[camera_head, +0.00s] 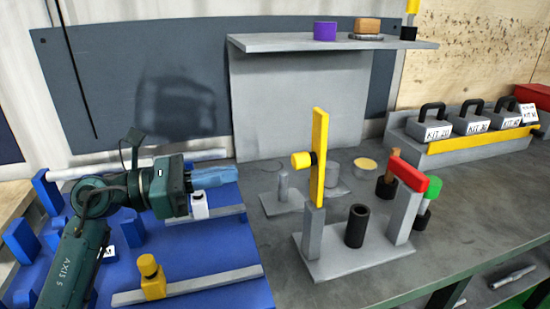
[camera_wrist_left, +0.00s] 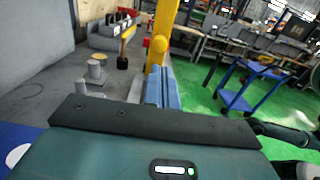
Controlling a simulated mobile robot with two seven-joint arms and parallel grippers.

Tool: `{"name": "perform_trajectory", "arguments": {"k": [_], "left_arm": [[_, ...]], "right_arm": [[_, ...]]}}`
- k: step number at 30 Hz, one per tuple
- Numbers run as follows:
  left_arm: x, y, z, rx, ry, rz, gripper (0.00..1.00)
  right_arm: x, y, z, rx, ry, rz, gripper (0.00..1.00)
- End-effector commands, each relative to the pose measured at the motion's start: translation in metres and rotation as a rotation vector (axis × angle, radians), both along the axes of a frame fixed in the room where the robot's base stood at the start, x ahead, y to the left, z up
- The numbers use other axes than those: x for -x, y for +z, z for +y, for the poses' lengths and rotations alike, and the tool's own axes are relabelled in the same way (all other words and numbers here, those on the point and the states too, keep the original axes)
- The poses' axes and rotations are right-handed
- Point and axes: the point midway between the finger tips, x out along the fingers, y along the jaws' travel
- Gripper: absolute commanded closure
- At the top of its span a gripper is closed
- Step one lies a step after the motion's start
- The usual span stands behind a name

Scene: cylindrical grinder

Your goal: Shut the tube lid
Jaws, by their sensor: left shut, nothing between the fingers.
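A yellow bar (camera_head: 319,150) stands upright on a grey post of a grey base plate (camera_head: 345,262), with a yellow knob (camera_head: 301,160) on its left side. I take this bar for the lid. An open black tube (camera_head: 357,226) stands upright on the plate to its right. My left gripper (camera_head: 232,178) is shut and empty, left of the bar, pointing right, with a gap between. In the left wrist view the blue fingers (camera_wrist_left: 162,88) lie together, and the yellow bar (camera_wrist_left: 160,45) with its knob rises beyond them. My right gripper is not in view.
A red bar (camera_head: 408,174) with a green knob (camera_head: 433,187) tops the right post. A blue board (camera_head: 215,280) with a yellow block (camera_head: 151,277) lies at left. A shelf (camera_head: 270,43) hangs behind. Labelled kits (camera_head: 468,124) stand back right. The front right bench top is clear.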

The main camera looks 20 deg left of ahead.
Motion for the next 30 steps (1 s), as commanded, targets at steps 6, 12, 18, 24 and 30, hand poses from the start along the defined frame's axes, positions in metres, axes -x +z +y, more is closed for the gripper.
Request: {"name": "perform_trajectory", "arguments": {"k": [6, 12, 18, 24, 30], "left_arm": [[-0.027, 0.006, -0.041, 0.005, -0.002, -0.001, 1.0], [-0.044, 0.006, -0.067, 0.004, -0.002, 0.0, 1.0], [-0.052, 0.004, -0.077, 0.001, -0.001, 0.001, 1.0], [-0.053, 0.003, -0.078, 0.001, 0.0, 0.001, 1.0], [-0.053, 0.004, -0.078, -0.002, 0.0, 0.001, 1.0]], "right_arm": [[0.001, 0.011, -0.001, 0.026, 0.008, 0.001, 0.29], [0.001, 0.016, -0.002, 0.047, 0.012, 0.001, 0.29], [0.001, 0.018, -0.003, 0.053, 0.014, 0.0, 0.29], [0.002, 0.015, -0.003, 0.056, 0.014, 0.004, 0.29], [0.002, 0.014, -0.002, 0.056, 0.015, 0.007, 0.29]]}}
